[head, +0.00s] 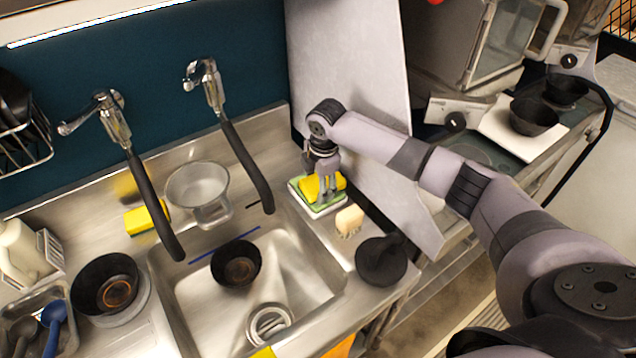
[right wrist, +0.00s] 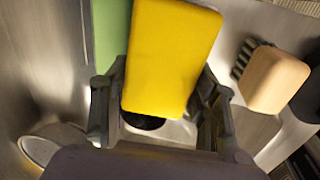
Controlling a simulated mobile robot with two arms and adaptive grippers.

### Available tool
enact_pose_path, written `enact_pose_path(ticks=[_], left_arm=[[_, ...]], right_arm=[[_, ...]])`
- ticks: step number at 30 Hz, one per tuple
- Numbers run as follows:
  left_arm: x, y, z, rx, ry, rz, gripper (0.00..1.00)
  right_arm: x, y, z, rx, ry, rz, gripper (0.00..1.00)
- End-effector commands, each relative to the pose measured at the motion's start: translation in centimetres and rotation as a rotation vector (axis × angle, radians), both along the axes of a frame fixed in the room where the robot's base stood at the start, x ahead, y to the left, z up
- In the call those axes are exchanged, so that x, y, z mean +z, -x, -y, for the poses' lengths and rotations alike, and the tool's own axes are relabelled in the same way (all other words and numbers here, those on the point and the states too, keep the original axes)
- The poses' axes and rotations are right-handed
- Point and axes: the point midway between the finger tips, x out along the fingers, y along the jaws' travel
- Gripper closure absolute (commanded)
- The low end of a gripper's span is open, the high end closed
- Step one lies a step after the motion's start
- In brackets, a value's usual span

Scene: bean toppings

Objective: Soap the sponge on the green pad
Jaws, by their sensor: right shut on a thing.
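The yellow sponge (head: 313,188) is at the green pad (head: 329,205), which lies in a small white tray on the counter right of the sink. My right gripper (head: 325,194) reaches down over the pad and is shut on this sponge. In the right wrist view, the sponge (right wrist: 172,50) stands between the two fingers, with the green pad (right wrist: 110,35) behind it at the left. I cannot tell whether the sponge touches the pad. My left gripper is not in view.
A wooden brush (head: 349,219) and a black pan (head: 382,261) sit close to the right of the pad. The sink (head: 300,262) holds a dark bowl (head: 236,264). Another yellow sponge (head: 147,218) lies behind the sink. A grey panel (head: 350,60) stands behind my right arm.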

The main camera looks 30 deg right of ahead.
Motion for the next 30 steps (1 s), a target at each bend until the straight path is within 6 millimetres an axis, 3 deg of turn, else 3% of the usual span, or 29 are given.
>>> enact_pose_path(ticks=[30], left_arm=[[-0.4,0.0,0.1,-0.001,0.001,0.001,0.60]], right_arm=[[-1.3,0.0,0.0,0.000,0.000,-0.001,0.68]])
